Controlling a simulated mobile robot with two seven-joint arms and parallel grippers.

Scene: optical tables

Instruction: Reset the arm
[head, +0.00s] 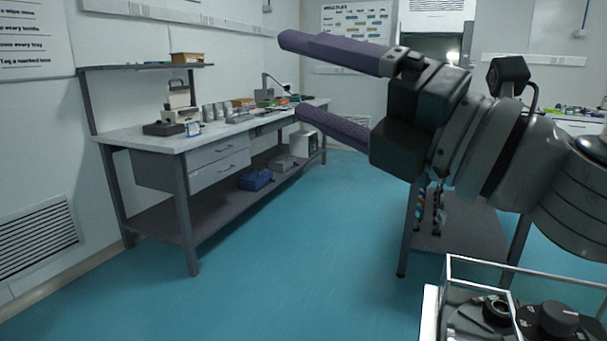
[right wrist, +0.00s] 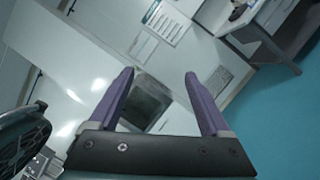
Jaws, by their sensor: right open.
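My right gripper (head: 308,78) is raised in the upper middle of the head view, its arm coming in from the right. Its two purple fingers are spread wide apart with nothing between them. In the right wrist view the same gripper (right wrist: 160,80) shows open and empty, with the room's wall and a dark opening behind it. It touches nothing that I can see. My left gripper is not in view.
A grey workbench (head: 150,138) with drawers and small equipment stands along the left wall. A blue box (head: 256,180) sits on its lower shelf. A clear-walled case (head: 480,272) with dark parts is at the lower right. The blue floor between is clear.

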